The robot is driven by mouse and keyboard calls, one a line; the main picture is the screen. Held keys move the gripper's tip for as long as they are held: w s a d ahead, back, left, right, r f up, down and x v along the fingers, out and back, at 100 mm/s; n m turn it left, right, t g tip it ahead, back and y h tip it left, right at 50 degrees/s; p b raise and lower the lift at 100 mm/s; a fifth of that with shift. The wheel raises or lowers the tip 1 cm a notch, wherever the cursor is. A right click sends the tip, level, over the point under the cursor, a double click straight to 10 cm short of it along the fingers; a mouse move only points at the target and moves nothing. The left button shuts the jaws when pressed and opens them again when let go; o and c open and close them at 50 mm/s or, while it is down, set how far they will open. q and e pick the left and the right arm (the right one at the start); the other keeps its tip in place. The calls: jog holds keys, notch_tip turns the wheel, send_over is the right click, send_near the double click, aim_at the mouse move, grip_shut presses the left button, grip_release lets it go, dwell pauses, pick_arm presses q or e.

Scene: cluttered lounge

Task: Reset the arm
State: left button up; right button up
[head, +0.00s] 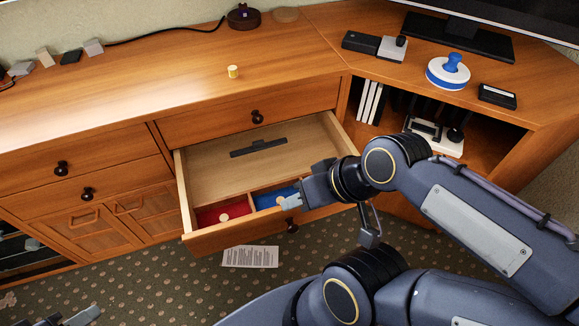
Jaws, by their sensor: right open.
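My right gripper (302,187) hangs over the front right part of an open wooden drawer (222,163). Its fingers are apart and nothing shows between them. My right arm comes in from the right edge and bends at the elbow. My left gripper (78,318) shows only as a small grey piece at the bottom left edge, so its jaws cannot be judged.
The drawer holds a red compartment (208,216) with a round pale piece, a blue compartment (268,200) and a dark bar (258,147). A yellow cylinder (233,72) and a blue-white object (447,74) stand on the cabinet top (150,75). A printed sheet (250,257) lies on the carpet.

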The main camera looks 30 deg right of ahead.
notch_tip(320, 180, up, 21)
jog(key=p, duration=2)
jog(key=shift+p, duration=0.3)
